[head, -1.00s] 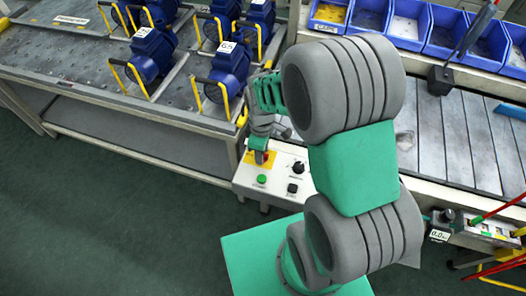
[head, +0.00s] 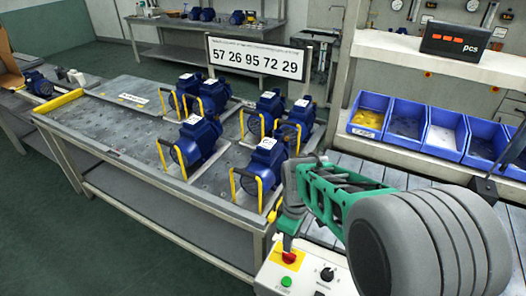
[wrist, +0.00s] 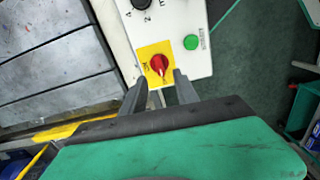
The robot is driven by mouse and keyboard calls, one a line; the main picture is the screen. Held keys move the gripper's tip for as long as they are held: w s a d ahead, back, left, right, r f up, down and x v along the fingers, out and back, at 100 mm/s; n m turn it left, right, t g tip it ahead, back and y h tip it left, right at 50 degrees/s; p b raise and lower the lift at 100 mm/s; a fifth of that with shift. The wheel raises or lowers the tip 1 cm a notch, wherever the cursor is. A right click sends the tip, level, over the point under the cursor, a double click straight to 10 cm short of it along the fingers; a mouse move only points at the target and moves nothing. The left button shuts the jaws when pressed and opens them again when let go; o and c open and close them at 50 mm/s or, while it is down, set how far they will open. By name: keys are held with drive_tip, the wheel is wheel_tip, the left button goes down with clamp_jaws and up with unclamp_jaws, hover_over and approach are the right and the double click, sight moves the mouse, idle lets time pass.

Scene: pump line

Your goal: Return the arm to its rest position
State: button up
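My arm reaches in from the lower right of the head view, its green and grey links bent down toward a white control box (head: 300,277). My gripper (head: 288,243) is just above the red rotary switch (head: 289,257) on its yellow plate. In the wrist view the two grey fingers of my gripper (wrist: 160,80) are apart, with nothing held between them. The red switch (wrist: 159,65) lies just beyond the fingertips. I cannot tell from these views how wide the gap to it is.
A green button (head: 286,282) and black knob (head: 327,274) are on the box. Left stands a metal table (head: 110,128) with several blue pumps (head: 199,140). Behind it is a number sign (head: 257,59). Blue bins (head: 405,136) line the right shelf. Floor at lower left is clear.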

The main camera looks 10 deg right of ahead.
drive_tip(key=shift+m, duration=0.9)
drive_tip(key=s+m, duration=0.1)
drive_tip(key=s+f+m, duration=0.1)
drive_tip(key=m, duration=0.1)
drive_tip(key=s+m+g, duration=0.1)
drive_tip(key=s, duration=0.1)
drive_tip(key=shift+f+m, duration=0.3)
drive_tip(key=shift+f, duration=0.1)
drive_tip(key=s+r+m+t, duration=0.3)
drive_tip(key=r+t, duration=0.1)
drive_tip(key=r, duration=0.9)
drive_tip(key=shift+s+r+m+t, duration=0.2)
drive_tip(key=shift+r+m+t, duration=0.05)
drive_tip(key=shift+m+t, duration=0.05)
